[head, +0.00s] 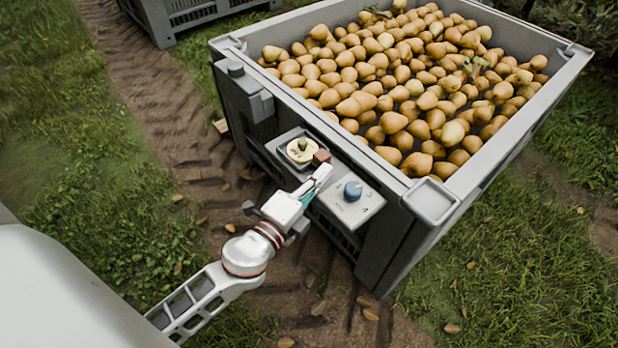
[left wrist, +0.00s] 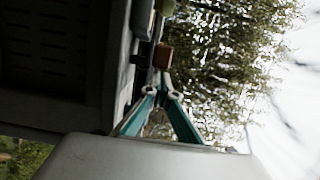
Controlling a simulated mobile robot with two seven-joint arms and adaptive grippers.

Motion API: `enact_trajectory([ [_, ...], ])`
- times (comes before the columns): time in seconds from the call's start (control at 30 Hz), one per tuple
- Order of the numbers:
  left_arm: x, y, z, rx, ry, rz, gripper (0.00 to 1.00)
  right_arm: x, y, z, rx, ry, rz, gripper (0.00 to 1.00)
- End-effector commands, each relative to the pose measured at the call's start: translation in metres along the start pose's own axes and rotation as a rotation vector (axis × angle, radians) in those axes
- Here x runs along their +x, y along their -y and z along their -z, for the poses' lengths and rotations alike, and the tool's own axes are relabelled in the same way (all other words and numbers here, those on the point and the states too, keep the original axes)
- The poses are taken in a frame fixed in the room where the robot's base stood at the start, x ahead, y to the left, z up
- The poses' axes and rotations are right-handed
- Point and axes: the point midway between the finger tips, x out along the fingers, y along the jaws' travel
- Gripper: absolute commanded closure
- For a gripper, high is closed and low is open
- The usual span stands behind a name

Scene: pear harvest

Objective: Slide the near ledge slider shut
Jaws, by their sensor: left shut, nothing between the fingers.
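The ledge on the near side of the pear crate carries a grey panel with a small brown block (head: 321,157), which looks like the slider's handle. The block also shows in the left wrist view (left wrist: 164,55), just beyond my fingertips. My left gripper (head: 322,173) is shut and empty, its tips right beside the block on the side toward the blue knob. I cannot tell whether they touch it. The slider's track is partly hidden by the gripper. My right gripper is not in view.
A blue knob (head: 353,190) stands to the right. The grey crate (head: 340,143) is full of pears. Another crate (head: 190,14) stands at the back left. Muddy ground lies below the ledge.

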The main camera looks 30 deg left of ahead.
Motion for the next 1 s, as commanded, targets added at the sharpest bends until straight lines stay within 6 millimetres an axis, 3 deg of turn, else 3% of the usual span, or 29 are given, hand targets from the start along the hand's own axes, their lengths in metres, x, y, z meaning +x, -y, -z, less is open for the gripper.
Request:
enact_trajectory([
  [0.47, 0.008, -0.002, 0.000, 0.000, -0.001, -0.002, 1.00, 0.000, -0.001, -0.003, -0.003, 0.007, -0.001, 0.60],
  [0.73, 0.015, 0.000, -0.028, 0.001, 0.001, -0.001, 1.00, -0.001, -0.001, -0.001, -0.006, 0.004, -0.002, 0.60],
  [1.0, 0.015, 0.000, -0.031, 0.002, 0.003, -0.001, 1.00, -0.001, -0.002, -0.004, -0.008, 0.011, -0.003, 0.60],
])
